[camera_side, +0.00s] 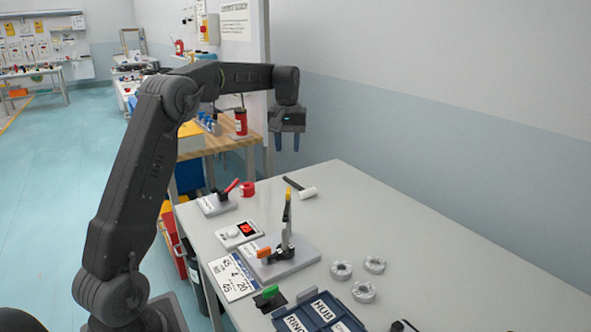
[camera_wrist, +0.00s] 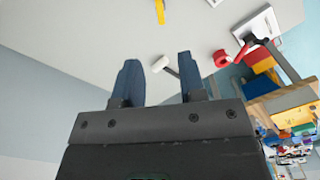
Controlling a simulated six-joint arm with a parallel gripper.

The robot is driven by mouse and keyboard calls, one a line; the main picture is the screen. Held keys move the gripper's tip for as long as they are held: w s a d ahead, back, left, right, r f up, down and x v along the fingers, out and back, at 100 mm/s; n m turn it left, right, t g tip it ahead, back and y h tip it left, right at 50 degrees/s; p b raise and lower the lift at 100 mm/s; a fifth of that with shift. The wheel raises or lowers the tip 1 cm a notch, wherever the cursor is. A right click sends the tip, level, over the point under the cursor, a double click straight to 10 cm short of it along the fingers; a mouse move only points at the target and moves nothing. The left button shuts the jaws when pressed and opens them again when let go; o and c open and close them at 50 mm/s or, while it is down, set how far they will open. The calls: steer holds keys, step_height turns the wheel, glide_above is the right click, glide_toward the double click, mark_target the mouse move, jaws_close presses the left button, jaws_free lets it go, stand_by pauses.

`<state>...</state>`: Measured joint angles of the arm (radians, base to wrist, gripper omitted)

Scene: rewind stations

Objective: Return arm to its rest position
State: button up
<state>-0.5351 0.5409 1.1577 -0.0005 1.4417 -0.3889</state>
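My gripper (camera_side: 287,143) hangs pointing down, high above the far end of the grey table (camera_side: 445,262). In the wrist view its two blue fingers (camera_wrist: 160,85) stand apart with nothing between them, so it is open and empty. My arm is stretched out from the base at the lower left, with the elbow raised. No object touches the gripper.
On the table are a red-handled clamp (camera_side: 217,203), a red ring (camera_side: 247,189), a white-headed mallet (camera_side: 307,192), a display box (camera_side: 237,234), a fixture with an upright lever (camera_side: 287,245), several grey rings (camera_side: 374,264) and a blue labelled tray (camera_side: 330,318). The right side is clear.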

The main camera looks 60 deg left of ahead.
steer(key=s+d+r+m+t, duration=0.1)
steer(key=s+d+r+m, duration=0.15)
steer(key=s+d, duration=0.4)
steer(key=s+d+r+m+t, duration=0.1)
steer(key=s+d+r+m, duration=0.2)
steer(key=d, duration=0.6)
steer(key=s+d+f+m+t, duration=0.1)
steer(key=s+d+f+m, duration=0.1)
steer(key=s+d, duration=0.3)
steer(key=s+d+f+m+t, duration=0.2)
steer(key=s+d, duration=0.4)
steer(key=s, duration=0.5)
steer(key=shift+s+f+m+t, duration=0.3)
steer(key=shift+f+m, duration=0.25)
steer(key=shift+f, duration=0.35)
